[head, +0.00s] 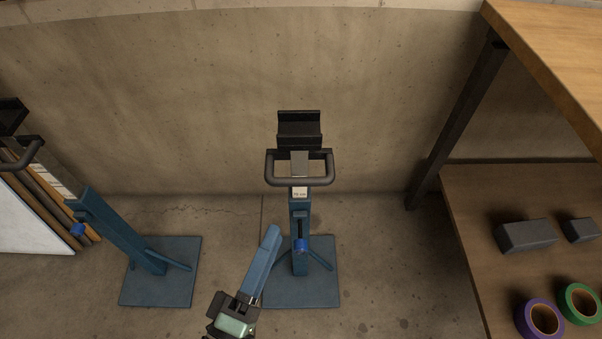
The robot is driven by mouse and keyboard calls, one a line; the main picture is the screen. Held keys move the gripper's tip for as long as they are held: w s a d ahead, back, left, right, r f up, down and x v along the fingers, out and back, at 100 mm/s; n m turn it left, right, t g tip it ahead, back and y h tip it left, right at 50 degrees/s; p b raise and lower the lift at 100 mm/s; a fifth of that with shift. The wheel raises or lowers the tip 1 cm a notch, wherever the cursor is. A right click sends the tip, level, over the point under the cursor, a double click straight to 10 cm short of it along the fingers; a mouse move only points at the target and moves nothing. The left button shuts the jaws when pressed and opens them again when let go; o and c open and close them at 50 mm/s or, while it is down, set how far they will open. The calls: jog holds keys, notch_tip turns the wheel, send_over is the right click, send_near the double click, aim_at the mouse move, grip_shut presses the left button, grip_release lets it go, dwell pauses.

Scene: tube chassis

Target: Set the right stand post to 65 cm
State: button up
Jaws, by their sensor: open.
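The right stand (300,218) stands upright near the middle, with a blue post, a blue base plate (322,290) and a dark cradle (299,128) on top. A dark loop handle (318,181) sits below the cradle. A small white label (300,193) shows at the top of the blue sleeve; its print is too small to read surely. A blue knob (301,246) sits low on the sleeve's front. My gripper (266,240) reaches up from the lower middle, left of the knob and apart from it. It is empty; its jaws are seen nearly edge-on.
A similar left stand (115,226) leans in the picture at left on its own plate. A wooden bench (465,225) at right holds grey blocks (526,236) and purple (540,318) and green (580,303) tape rolls. A concrete wall (200,110) stands behind.

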aim_at(298, 178)
jog(key=b+x, duration=0.1)
jog(key=x, duration=1)
jog(key=shift+w+d, duration=0.1)
jog(key=shift+w, duration=0.15)
jog(key=shift+c, duration=0.2)
grip_shut()
dwell(0.7)
